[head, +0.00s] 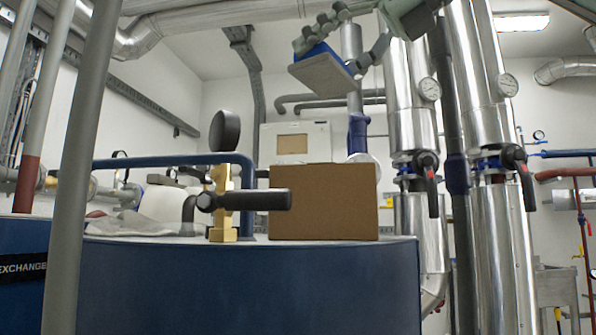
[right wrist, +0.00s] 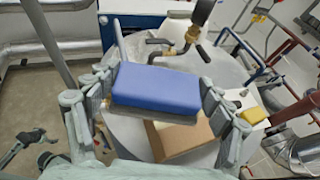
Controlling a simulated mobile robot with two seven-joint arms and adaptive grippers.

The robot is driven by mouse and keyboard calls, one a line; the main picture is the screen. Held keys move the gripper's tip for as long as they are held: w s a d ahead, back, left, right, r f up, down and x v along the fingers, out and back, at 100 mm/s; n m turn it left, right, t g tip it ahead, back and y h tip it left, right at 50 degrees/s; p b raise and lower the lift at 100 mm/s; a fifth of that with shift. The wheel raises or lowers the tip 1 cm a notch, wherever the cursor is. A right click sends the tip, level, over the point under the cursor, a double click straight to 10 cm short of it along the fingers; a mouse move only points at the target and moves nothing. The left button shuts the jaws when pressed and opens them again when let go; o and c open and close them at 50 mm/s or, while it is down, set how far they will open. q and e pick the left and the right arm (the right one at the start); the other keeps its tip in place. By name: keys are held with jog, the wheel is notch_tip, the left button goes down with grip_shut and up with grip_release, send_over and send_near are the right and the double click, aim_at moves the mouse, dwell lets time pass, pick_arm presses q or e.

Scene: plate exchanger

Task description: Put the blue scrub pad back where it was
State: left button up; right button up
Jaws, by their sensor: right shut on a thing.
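The blue scrub pad (head: 321,68) is up in the air at the top of the head view, tilted, with its grey underside facing the camera. My right gripper (head: 328,54) is shut on it, with a finger at either side. In the right wrist view the pad's blue face (right wrist: 156,89) lies between the two fingers, above the tank top and partly over the cardboard box.
A cardboard box (head: 324,202) stands on the blue tank (head: 250,285). Left of it are a brass valve (head: 222,205) with a black handle and a round gauge (head: 224,130). A crumpled cloth (head: 130,224) lies further left. Silver pipes (head: 409,95) rise at the right. A yellow object (right wrist: 252,115) shows in the right wrist view.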

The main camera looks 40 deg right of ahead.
jog(key=w+d+f, duration=0.2)
jog(key=w, duration=0.1)
jog(key=w+d+f, duration=0.2)
jog(key=d, duration=0.1)
jog(key=w+d+f, duration=0.2)
jog(key=w+f, duration=0.1)
jog(key=shift+w+d+b, duration=0.2)
jog(key=shift+w+b, duration=0.15)
notch_tip(320, 180, down, 4)
jog(key=shift+r+b, duration=0.2)
jog(key=shift+b, duration=0.45)
pick_arm(q)
jog(key=w+d+r+t+h, duration=0.1)
jog(key=w+d+r+t, duration=0.1)
jog(key=w+d+r, duration=0.1)
jog(key=shift+w+d+r+t, duration=0.25)
jog(key=shift+w+t, duration=0.05)
pick_arm(e)
jog(key=shift+f, duration=0.15)
pick_arm(q)
jog(key=shift+w+d, duration=0.15)
jog(key=shift+w, duration=0.05)
pick_arm(e)
jog(key=shift+f, duration=0.1)
jog(key=o, duration=1.1)
pick_arm(q)
jog(key=shift+r+m, duration=0.1)
jog(key=shift+m, duration=0.2)
pick_arm(e)
jog(key=shift+o, duration=0.2)
